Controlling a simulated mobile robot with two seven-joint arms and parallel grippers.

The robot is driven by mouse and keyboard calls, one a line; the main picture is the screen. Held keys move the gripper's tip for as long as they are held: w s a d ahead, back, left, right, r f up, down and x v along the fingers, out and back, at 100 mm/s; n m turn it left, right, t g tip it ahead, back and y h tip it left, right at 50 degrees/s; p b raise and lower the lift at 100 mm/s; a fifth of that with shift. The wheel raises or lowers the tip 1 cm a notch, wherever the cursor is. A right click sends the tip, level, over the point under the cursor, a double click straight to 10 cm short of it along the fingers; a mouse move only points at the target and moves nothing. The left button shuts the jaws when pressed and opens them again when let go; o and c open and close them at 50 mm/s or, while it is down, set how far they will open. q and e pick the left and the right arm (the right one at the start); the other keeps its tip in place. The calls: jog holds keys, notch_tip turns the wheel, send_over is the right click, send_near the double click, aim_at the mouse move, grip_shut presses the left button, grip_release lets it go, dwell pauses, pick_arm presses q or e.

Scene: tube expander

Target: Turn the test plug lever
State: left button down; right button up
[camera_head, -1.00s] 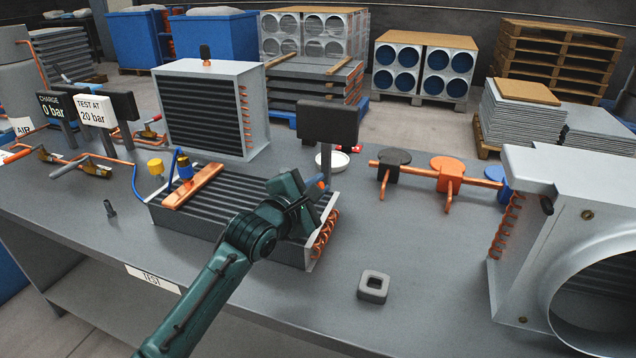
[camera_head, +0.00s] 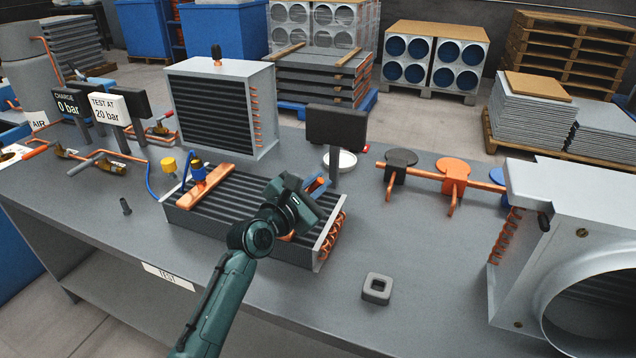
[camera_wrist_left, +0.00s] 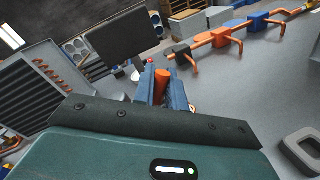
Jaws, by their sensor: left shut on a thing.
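A finned coil (camera_head: 225,215) with copper bends at its right end lies on the bench. A blue fitting (camera_head: 197,173) stands on the orange bar (camera_head: 207,186) at its left end, with a blue hose close by. My left gripper (camera_head: 317,185) is above the coil's right end. In the left wrist view, its blue fingers are closed around an orange cylindrical piece (camera_wrist_left: 162,84). I cannot tell whether this piece is the test plug lever; its lower part is hidden. My right gripper is not in view.
A dark panel (camera_head: 337,127) on a post stands just behind the gripper. A grey square ring (camera_head: 377,289) lies at front right. Copper piping with a black (camera_head: 401,158) and an orange valve (camera_head: 454,168) is to the right. A "20 bar" sign (camera_head: 107,107) stands at left.

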pick_arm(q)
jog(key=c, duration=1.5)
grip_release()
jog(key=shift+o, duration=0.2)
jog(key=v, duration=1.3)
